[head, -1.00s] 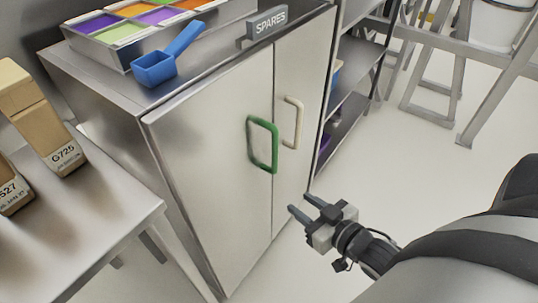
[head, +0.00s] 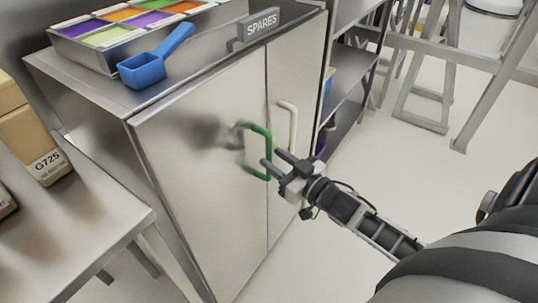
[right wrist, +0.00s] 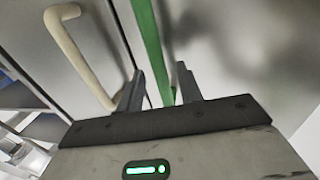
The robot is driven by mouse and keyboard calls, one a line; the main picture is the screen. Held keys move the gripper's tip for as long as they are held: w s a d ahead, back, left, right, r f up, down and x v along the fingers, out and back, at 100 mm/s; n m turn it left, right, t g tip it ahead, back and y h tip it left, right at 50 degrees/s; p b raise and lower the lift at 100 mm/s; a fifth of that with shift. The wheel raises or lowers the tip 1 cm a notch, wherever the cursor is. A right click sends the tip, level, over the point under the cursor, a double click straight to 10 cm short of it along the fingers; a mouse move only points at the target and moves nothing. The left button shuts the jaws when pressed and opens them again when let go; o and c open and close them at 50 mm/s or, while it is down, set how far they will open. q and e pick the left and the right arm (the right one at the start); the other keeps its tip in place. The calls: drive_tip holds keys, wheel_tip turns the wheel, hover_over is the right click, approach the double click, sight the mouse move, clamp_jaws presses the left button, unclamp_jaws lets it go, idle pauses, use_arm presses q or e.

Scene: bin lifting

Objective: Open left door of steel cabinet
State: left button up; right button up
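The steel cabinet stands in the middle of the head view, with its left door (head: 200,185) and right door (head: 296,70) both shut. The left door has a green handle (head: 268,150); the right door has a cream handle (head: 293,122). My right gripper (head: 272,161) is open at the green handle. In the right wrist view, the green handle (right wrist: 150,45) runs down between the two spread fingers (right wrist: 160,88), with gaps beside it. The cream handle (right wrist: 82,55) is left of the fingers there. My left gripper is not in view.
A blue scoop (head: 155,62) and a tray of coloured compartments (head: 95,52) sit on the cabinet top, by a SPARES sign (head: 262,24). A steel table (head: 80,215) with boxes stands at left. Open shelves (head: 350,95) and a ladder (head: 430,85) are at right.

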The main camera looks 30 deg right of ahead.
drive_tip(key=shift+w+a, duration=0.15)
drive_tip(key=shift+w, duration=0.55)
drive_tip(key=shift+w+a, duration=0.15)
drive_tip(key=shift+w, duration=0.5)
clamp_jaws()
